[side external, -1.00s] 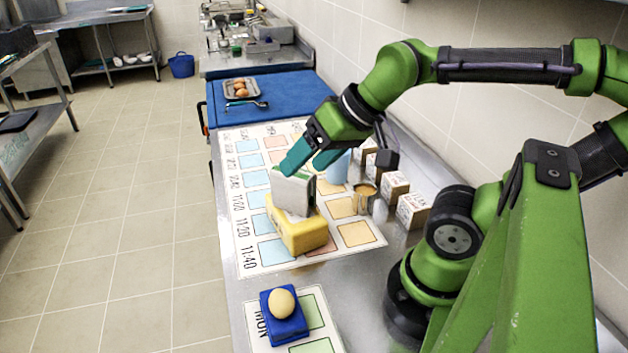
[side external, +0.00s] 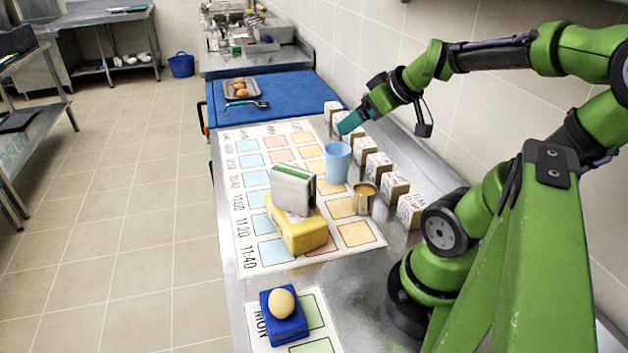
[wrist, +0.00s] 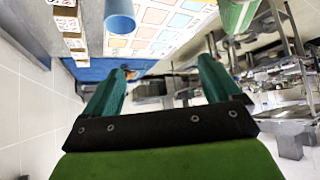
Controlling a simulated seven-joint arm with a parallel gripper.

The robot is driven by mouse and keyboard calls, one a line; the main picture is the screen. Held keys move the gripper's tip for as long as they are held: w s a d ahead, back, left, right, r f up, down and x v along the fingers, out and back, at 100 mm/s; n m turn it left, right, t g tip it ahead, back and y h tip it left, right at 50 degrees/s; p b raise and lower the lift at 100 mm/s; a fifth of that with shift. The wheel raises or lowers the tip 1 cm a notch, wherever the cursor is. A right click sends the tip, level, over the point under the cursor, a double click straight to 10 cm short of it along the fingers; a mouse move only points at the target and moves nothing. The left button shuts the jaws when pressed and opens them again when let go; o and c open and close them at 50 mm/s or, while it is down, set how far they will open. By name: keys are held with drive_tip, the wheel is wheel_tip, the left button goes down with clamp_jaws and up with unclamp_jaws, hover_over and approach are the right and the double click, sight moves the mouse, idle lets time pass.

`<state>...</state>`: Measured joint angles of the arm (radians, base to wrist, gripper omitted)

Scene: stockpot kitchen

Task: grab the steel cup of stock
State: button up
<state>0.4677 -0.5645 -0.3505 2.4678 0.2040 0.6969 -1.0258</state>
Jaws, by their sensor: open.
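The steel cup (side external: 364,199) with orange-brown stock stands upright on the right edge of the printed chart, in front of the light blue cup (side external: 337,162). My gripper (side external: 346,124) is open and empty, well behind the steel cup and above the far end of the box row. In the wrist view my two teal fingers (wrist: 160,78) are spread with nothing between them. The blue cup (wrist: 119,16) shows at the top there; I cannot make out the steel cup in that view.
Small labelled boxes (side external: 378,167) line the right side. A yellow block (side external: 299,234) carries a white and green upright item (side external: 293,190) left of the steel cup. A blue block (side external: 284,318) with an egg-like ball is in front. The chart's (side external: 248,190) left side is clear.

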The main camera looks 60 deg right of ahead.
drive_tip(key=s+d+f+g+h, duration=0.1)
drive_tip(key=s+d+f, duration=0.1)
drive_tip(key=s+d, duration=0.3)
drive_tip(key=n+g+y, duration=0.3)
drive_tip(key=g, duration=0.3)
hover_over(363, 197)
drive_tip(key=s+d, duration=0.2)
drive_tip(key=d, duration=0.1)
wheel_tip(363, 197, down, 4)
drive_tip(key=f, duration=0.3)
drive_tip(key=w+f, duration=0.1)
drive_tip(key=f, duration=0.7)
drive_tip(key=shift+w+a+f, duration=0.1)
drive_tip(key=shift+w+a, duration=0.2)
drive_tip(key=shift+w, duration=0.05)
drive_tip(key=shift+w+d+f, duration=0.1)
drive_tip(key=shift+w+f, duration=0.1)
drive_tip(key=shift+f, duration=0.65)
drive_tip(key=shift+w+d+f, duration=0.1)
drive_tip(key=shift+w+f, duration=0.1)
drive_tip(key=shift+f, duration=0.7)
drive_tip(key=shift+w+f, duration=0.2)
drive_tip(key=shift+f, duration=0.65)
drive_tip(key=c, duration=1.2)
drive_tip(key=shift+r, duration=0.1)
drive_tip(key=shift+c, duration=0.2)
